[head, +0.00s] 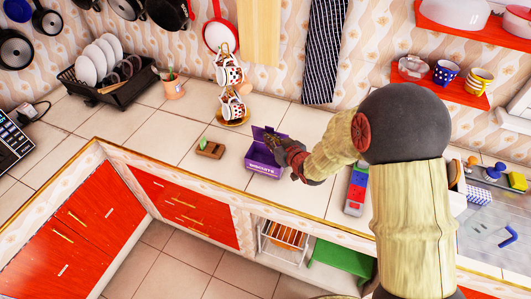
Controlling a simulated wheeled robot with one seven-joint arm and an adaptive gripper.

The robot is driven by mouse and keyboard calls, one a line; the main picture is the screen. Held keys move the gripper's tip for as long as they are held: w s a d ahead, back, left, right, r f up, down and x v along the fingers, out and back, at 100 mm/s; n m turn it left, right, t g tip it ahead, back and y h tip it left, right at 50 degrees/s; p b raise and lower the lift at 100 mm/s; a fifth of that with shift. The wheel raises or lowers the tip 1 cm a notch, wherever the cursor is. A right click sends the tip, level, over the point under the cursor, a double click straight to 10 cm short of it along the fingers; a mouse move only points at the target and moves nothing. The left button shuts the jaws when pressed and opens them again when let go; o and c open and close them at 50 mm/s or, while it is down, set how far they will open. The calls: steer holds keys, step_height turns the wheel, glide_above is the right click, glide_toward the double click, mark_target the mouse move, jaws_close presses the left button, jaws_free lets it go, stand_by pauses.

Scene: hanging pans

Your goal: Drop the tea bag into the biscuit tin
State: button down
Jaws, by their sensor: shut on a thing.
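The biscuit tin (262,168) is a small purple box with pale lettering on its front. It stands on the tiled counter with its lid (257,132) raised at the back. My gripper (273,142) is at the tin's opening, on its right side, tilted down and to the left. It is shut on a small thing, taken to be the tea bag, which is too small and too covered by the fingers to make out.
A small brown holder (210,149) with a green top stands left of the tin. A mug tree (231,105) stands behind. A red, blue and grey item (356,190) lies to the right. The counter left of the brown holder is clear.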

steer(key=shift+f+b, duration=1.3)
steer(key=shift+f, duration=1.35)
steer(key=c, duration=1.8)
jaws_free()
steer(key=shift+c, duration=0.2)
steer(key=shift+s, duration=0.1)
steer(key=v, duration=1.2)
